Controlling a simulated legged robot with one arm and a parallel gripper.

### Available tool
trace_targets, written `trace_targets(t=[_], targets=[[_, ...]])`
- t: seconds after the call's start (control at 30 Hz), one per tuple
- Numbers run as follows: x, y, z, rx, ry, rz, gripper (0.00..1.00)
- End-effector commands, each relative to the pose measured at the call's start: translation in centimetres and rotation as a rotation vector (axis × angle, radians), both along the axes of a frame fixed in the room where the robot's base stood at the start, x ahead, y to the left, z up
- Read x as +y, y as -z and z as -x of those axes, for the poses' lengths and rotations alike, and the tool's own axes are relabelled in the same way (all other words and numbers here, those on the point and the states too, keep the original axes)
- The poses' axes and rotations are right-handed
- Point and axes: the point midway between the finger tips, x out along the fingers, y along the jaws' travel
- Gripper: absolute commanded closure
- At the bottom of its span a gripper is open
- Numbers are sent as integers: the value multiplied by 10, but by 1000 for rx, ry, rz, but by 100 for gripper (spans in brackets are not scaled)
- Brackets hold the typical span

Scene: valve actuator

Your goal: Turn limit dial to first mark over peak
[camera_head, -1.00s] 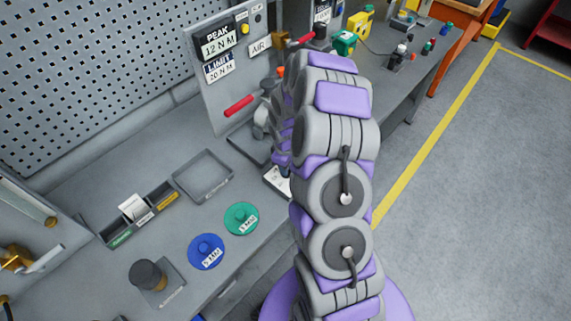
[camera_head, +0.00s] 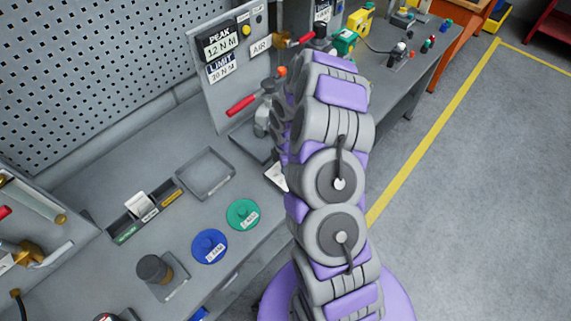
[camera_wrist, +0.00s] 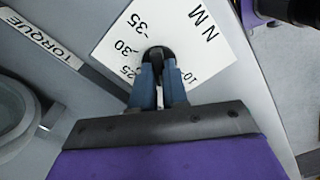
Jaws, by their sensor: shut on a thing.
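The limit dial's black knob (camera_wrist: 158,56) is in the wrist view, on a white scale plate (camera_wrist: 118,44). The scale shows the marks 10, 25, 30 and 35 and the letters N M. My gripper (camera_wrist: 160,72) is shut on the black knob with its two blue-grey fingers. The fingers cover part of the scale, and I cannot tell where the pointer stands. In the head view my arm hides the gripper and knob; a corner of the white plate (camera_head: 277,176) shows beside it. The board reads PEAK 12 N M (camera_head: 219,42) and LIMIT 20 N M (camera_head: 221,67).
A TORQUE label (camera_wrist: 40,38) and a round grey part (camera_wrist: 15,108) lie left of the plate. On the bench are a grey tray (camera_head: 228,185), a blue disc (camera_head: 209,246), a green disc (camera_head: 242,214) and a black knob on a base (camera_head: 154,268). A red lever (camera_head: 241,105) juts from the board.

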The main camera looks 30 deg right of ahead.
Motion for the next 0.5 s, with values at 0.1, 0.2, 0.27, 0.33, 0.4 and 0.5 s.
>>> trace_targets(t=[0.1, 0.2, 0.27, 0.33, 0.4, 0.5], targets=[[-1, -3, -4, -12, -25, 2, 100], [-1, -2, -4, -12, -35, 3, 100], [-1, -2, -4, -12, -38, 3, 100], [-1, -2, -4, -13, -39, 4, 100], [-1, -2, -4, -13, -39, 4, 100], [-1, -2, -4, -13, -39, 4, 100]])
